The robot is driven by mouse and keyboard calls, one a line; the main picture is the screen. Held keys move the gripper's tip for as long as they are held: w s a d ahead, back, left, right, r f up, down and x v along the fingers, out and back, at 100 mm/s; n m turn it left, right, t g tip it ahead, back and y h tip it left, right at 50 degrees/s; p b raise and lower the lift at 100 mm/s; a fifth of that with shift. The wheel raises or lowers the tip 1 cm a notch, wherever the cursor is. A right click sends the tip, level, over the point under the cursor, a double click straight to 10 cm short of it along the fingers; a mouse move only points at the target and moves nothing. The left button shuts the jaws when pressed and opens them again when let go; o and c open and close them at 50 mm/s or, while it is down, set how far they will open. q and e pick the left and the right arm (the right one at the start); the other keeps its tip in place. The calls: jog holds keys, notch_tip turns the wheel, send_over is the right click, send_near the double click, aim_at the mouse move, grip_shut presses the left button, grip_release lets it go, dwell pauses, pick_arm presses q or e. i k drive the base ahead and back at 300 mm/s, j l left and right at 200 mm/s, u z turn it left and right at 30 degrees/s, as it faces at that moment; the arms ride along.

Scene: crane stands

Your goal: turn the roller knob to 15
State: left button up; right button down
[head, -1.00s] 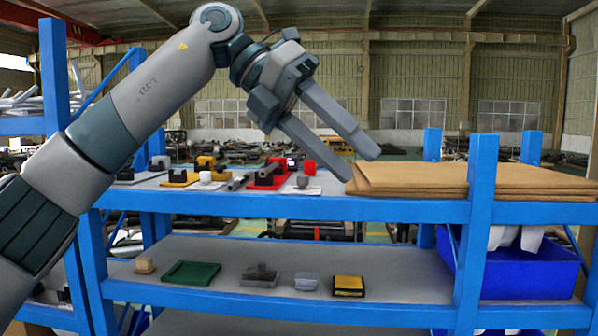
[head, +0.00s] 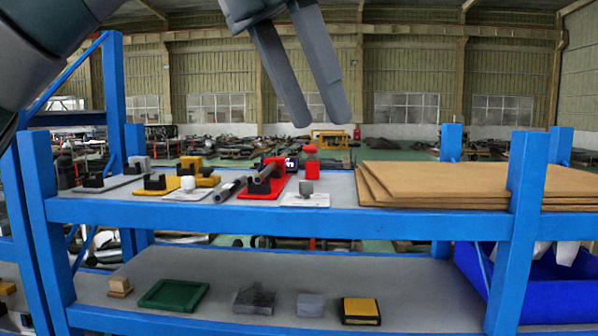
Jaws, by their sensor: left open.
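On the upper shelf stands a red stand (head: 268,189) with a dark grey roller lying in it. A small dark display (head: 291,164) with light markings sits at its right rear. Right behind it is a red post with a round-cornered red top (head: 311,149), which may be the roller knob; the number on the display is too small to read surely. My left gripper (head: 325,122) is open and empty, its two fingers pointing down above and behind the red post in the picture, apart from it. My right gripper is out of view.
Brown boards (head: 450,188) are stacked at the right. Blue shelf posts (head: 522,200) rise at both sides. The lower shelf holds several small items.

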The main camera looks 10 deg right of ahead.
aim_at(305, 187)
jog(key=i, duration=0.85)
